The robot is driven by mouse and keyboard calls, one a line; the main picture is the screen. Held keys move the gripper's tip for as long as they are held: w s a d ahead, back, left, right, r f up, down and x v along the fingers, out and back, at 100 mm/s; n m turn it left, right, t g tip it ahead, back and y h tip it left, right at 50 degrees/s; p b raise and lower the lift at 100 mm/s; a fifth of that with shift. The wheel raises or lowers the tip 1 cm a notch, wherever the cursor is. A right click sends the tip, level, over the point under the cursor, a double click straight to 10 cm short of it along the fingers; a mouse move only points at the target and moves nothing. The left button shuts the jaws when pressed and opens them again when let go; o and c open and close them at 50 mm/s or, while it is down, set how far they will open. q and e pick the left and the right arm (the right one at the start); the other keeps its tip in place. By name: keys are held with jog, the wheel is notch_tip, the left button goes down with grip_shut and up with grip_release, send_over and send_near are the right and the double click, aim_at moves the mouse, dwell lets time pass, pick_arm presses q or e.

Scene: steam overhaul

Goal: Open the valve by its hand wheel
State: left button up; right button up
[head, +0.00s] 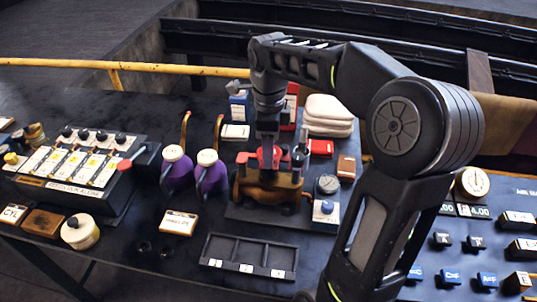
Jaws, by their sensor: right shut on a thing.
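The valve (268,188) is a brown, bronze-coloured body on a dark base plate near the middle of the bench. Its red hand wheel (246,157) sits on top, partly hidden by my right gripper. My right gripper (268,160) points straight down over the valve and is shut on the hand wheel. The fingertips are small and dark here, so the exact grip on the rim is hard to make out. My left gripper is not in view.
Two purple oil cans (211,172) with white tops stand left of the valve. An empty divided tray (248,256) lies in front. Folded white cloths (328,112) lie behind.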

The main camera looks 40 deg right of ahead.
jog(key=n, duration=0.2)
jog(key=shift+n, duration=0.4)
jog(key=n, duration=0.3)
jog(key=shift+p, duration=0.35)
jog(key=n, duration=0.2)
jog(key=shift+n, duration=0.3)
jog(key=n, duration=0.3)
jog(key=shift+p, duration=0.35)
jog(key=n, duration=0.2)
jog(key=shift+n, duration=0.3)
